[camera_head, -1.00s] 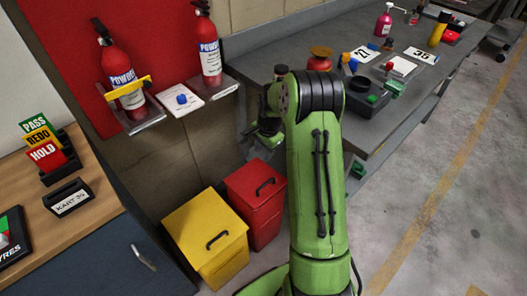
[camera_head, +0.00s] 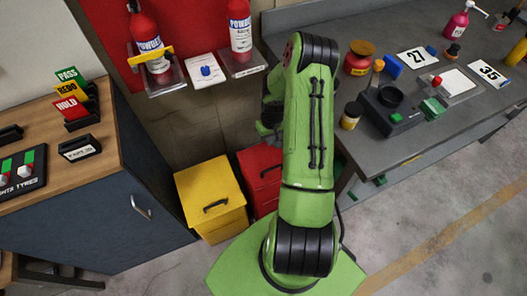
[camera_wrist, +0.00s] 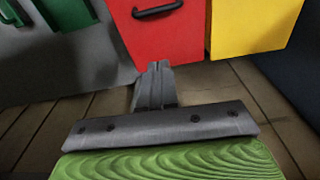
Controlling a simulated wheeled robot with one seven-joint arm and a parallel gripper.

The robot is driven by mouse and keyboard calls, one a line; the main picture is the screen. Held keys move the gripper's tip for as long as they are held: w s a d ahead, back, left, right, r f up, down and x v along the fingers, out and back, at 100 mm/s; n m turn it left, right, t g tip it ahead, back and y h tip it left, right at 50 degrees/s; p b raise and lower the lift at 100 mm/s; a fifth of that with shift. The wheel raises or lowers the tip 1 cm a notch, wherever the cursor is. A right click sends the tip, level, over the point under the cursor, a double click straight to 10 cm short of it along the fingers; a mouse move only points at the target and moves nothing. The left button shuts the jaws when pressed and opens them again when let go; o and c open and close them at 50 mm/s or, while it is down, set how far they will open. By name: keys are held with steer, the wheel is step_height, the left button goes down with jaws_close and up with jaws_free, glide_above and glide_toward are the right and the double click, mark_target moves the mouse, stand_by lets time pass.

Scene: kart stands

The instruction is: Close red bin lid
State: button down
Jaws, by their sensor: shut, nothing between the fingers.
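The red bin (camera_head: 258,163) stands on the floor right of the yellow bin in the head view. My arm hides its right part. A black handle is on its red lid, and I cannot tell whether the lid sits fully down. In the wrist view the red bin (camera_wrist: 165,38) fills the top middle, with its black handle (camera_wrist: 158,9) at the upper edge. My gripper (camera_wrist: 157,72) is shut and empty, its tips pointing at the lower edge of the red face. Whether they touch it is unclear. In the head view the fingers are mostly hidden behind my arm.
The yellow bin (camera_head: 212,195) stands close on the left of the red one. The grey workbench (camera_head: 425,150) with several items is on the right. Open floor lies at the lower right.

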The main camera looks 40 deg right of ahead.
steer(key=b, duration=0.3)
glide_above(273, 174)
steer(key=w, duration=0.3)
steer(key=shift+n, duration=0.3)
steer(key=f, duration=1.2)
steer(key=shift+s+d+f, duration=0.1)
steer(key=shift+s+d, duration=0.05)
steer(key=shift+d, duration=0.2)
steer(key=shift+s+a+f, duration=0.1)
steer(key=shift+s+f, duration=0.35)
steer(key=shift+s+f+b, duration=0.2)
steer(key=shift+f+b, duration=0.1)
steer(key=shift+f, duration=0.05)
steer(key=shift+s+a+f+t+b, duration=0.1)
steer(key=shift+s+f+t+b, duration=0.15)
steer(key=shift+f+t+b, duration=0.55)
steer(key=shift+s+a+f+h, duration=0.1)
steer(key=shift+s+a+h, duration=0.05)
steer(key=shift+s+h, duration=0.2)
